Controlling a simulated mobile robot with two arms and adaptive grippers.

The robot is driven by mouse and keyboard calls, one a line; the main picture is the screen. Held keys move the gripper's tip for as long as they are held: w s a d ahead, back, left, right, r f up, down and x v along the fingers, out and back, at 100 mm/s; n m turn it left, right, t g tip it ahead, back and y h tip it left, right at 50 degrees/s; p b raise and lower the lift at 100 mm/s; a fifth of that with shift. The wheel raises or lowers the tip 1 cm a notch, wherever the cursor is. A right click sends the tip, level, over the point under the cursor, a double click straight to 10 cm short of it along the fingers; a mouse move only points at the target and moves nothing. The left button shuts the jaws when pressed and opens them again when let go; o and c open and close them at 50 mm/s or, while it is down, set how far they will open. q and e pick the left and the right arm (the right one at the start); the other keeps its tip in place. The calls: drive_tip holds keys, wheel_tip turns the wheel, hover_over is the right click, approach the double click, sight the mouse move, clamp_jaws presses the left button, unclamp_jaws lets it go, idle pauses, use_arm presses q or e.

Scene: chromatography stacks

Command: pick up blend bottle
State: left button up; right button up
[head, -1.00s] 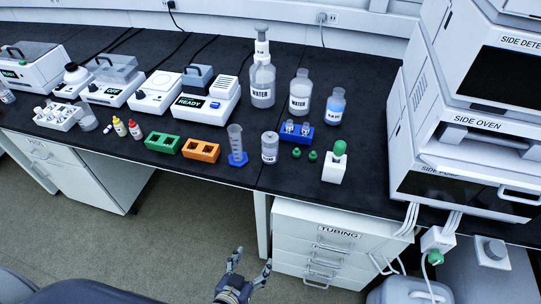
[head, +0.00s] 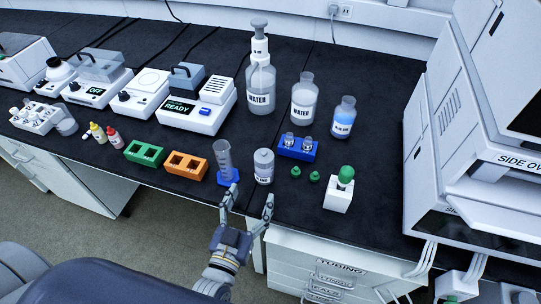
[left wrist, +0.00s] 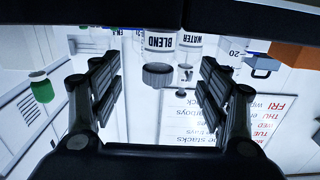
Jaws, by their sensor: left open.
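The blend bottle (head: 263,168) is a small clear bottle with a grey cap and a white label, standing upright near the front edge of the bench. In the left wrist view it appears upside down, its BLEND label (left wrist: 158,43) above its grey cap, ahead of and between my fingers. My left gripper (head: 248,198) is open and empty, with its fingertips just in front of the bottle at the bench edge. I see no contact with the bottle. My right gripper is out of view.
A graduated cylinder on a blue base (head: 229,178) stands close left of the bottle. A blue rack (head: 298,149) with vials and two green caps (head: 314,176) are to its right. Water bottles (head: 261,90) stand behind. A white holder (head: 338,197) with a green top is further right.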

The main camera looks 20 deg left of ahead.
sight(261, 176)
use_arm(q)
drive_tip(key=shift+w+r, duration=0.15)
drive_tip(key=shift+w, duration=0.85)
drive_tip(key=w, duration=0.2)
drive_tip(key=shift+w+d, duration=0.1)
drive_tip(key=shift+w, duration=0.6)
drive_tip(key=w, duration=0.3)
drive_tip(key=w+p, duration=0.1)
drive_tip(key=shift+w+d+f, duration=0.15)
drive_tip(key=shift+w+f, duration=0.15)
drive_tip(key=shift+w, duration=0.35)
drive_tip(key=c, duration=1.3)
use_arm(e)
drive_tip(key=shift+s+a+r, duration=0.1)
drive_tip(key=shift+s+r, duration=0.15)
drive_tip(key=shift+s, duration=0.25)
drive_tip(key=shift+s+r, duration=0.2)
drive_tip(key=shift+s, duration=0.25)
